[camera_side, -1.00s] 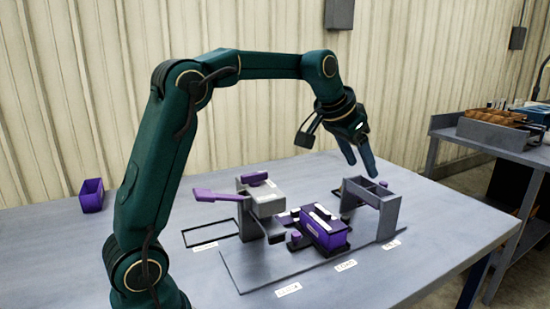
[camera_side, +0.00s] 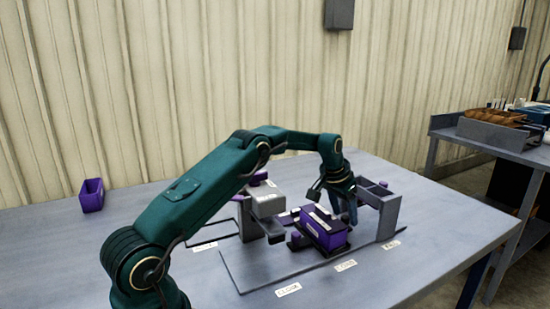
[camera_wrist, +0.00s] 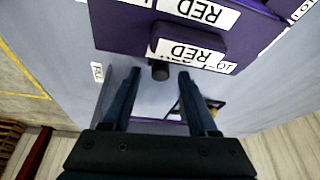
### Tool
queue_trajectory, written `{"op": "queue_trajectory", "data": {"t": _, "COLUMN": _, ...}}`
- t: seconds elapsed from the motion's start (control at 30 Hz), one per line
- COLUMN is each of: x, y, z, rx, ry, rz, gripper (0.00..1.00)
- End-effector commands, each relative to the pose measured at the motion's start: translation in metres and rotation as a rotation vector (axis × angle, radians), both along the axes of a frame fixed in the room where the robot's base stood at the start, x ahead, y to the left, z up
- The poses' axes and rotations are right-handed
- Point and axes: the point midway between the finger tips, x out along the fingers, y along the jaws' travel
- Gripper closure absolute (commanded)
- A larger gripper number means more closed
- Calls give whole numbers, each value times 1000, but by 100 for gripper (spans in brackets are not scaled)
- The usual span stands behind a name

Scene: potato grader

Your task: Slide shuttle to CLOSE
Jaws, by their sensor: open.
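The shuttle is a purple box (camera_side: 322,232) on a dark base, standing on the grey track plate beside the middle label. In the wrist view its purple body (camera_wrist: 125,30) fills the top, with white "RED" labels. A small dark round knob (camera_wrist: 160,70) shows below a purple block (camera_wrist: 190,45). My gripper (camera_side: 345,215) points down at the shuttle's far right side, between it and the grey stand. In the wrist view my gripper (camera_wrist: 158,78) is open, its fingertips on either side of the knob; contact cannot be told. The CLOSE label (camera_side: 288,290) lies at the track's near left end.
A grey two-compartment stand (camera_side: 388,215) is close on the right of my gripper. A grey block housing (camera_side: 262,207) stands left of the shuttle, partly behind my arm. The plate (camera_side: 265,275) toward the CLOSE label is clear. A purple bin (camera_side: 92,195) sits far left.

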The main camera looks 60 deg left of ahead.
Motion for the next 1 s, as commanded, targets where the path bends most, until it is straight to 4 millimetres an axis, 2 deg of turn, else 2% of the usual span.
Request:
{"op": "queue_trajectory", "data": {"t": 0.1, "x": 2, "y": 0, "z": -7, "rx": 0, "ry": 0, "rz": -1, "gripper": 40}}
{"op": "queue_trajectory", "data": {"t": 0.4, "x": 3, "y": 0, "z": -8, "rx": 1, "ry": -1, "rz": -1, "gripper": 40}}
{"op": "queue_trajectory", "data": {"t": 0.47, "x": 3, "y": 0, "z": -8, "rx": 1, "ry": -1, "rz": -1, "gripper": 63}}
{"op": "queue_trajectory", "data": {"t": 0.5, "x": 3, "y": 0, "z": -8, "rx": 1, "ry": -1, "rz": -1, "gripper": 79}}
{"op": "queue_trajectory", "data": {"t": 0.57, "x": 3, "y": 0, "z": -8, "rx": 1, "ry": -1, "rz": -1, "gripper": 100}}
{"op": "queue_trajectory", "data": {"t": 1.0, "x": 3, "y": 0, "z": -8, "rx": 0, "ry": -1, "rz": -1, "gripper": 100}}
